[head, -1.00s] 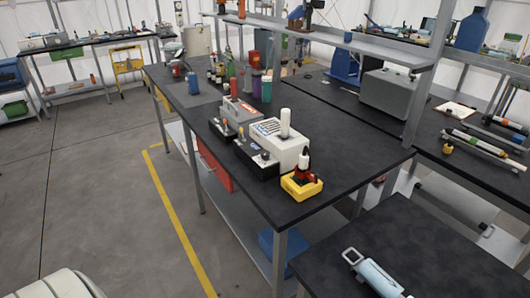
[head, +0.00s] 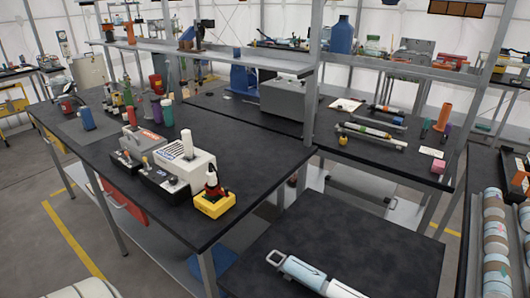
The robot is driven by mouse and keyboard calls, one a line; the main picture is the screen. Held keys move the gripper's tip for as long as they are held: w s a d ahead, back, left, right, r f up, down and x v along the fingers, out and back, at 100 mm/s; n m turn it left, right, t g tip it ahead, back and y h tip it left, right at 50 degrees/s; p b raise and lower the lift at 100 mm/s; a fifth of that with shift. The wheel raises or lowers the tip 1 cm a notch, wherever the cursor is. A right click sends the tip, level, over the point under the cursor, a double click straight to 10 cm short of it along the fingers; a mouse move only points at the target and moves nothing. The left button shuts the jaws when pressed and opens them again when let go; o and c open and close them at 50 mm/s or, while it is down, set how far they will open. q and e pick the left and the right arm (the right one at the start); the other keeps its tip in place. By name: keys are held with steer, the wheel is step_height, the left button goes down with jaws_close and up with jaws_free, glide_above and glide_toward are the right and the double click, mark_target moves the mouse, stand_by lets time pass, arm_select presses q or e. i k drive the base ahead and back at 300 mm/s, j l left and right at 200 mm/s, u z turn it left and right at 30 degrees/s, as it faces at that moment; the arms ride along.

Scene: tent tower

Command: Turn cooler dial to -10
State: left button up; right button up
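I cannot make out a dial with temperature marks, and no thing is clearly a cooler. On the long black bench (head: 255,155), a white box (head: 190,172) with a label has a white cylinder standing on it. A low black unit (head: 165,187) with small knobs sits at its front; its markings are too small to read. A smaller grey box (head: 145,142) with a red label and another low black unit (head: 126,162) stand to its left. Neither of my grippers is in view.
A yellow block (head: 214,205) holding a red, dark-topped bottle stands near the bench's front corner. A white tool with a loop handle (head: 300,272) lies on the nearer black table (head: 370,240). Bench legs and shelf posts stand around. Open floor (head: 35,225) lies at left.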

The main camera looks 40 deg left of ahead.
mark_target(173, 180)
steer(key=j+z, duration=0.45)
steer(key=k+j+z, duration=0.1)
steer(key=z, duration=0.35)
steer(key=k+j+z, duration=0.15)
steer(key=j+z, duration=0.25)
steer(key=k+j+z, duration=0.15)
steer(key=j+z, duration=0.15)
steer(key=z, duration=0.15)
steer(key=k+j+z, duration=0.6)
steer(key=k+z, duration=0.65)
